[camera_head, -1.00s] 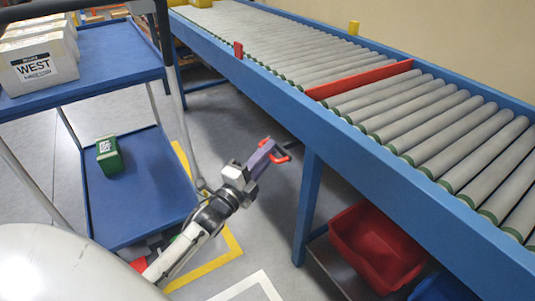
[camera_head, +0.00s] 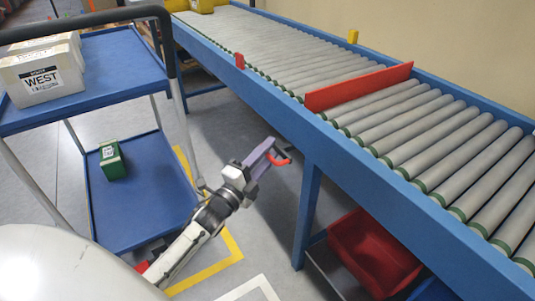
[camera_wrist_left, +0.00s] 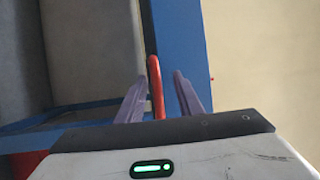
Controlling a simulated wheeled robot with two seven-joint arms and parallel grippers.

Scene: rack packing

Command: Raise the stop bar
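The red stop bar (camera_head: 358,87) stands up across the conveyor rollers, with its broad face showing above them. A red handle (camera_head: 283,160) is at the near side of the conveyor. My left gripper (camera_head: 267,149) is at this handle. In the left wrist view the red handle (camera_wrist_left: 156,85) stands between the two purple fingers of my left gripper (camera_wrist_left: 162,82). The fingers are apart, with a gap visible on the right of the handle. My right gripper is out of view.
The blue conveyor frame (camera_head: 270,115) runs along the right, with a red bin (camera_head: 368,255) below. A blue two-level cart (camera_head: 115,75) stands left, with white WEST boxes (camera_head: 42,82) above and a green box (camera_head: 111,160) below. A yellow object (camera_head: 202,5) is at the conveyor's far end.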

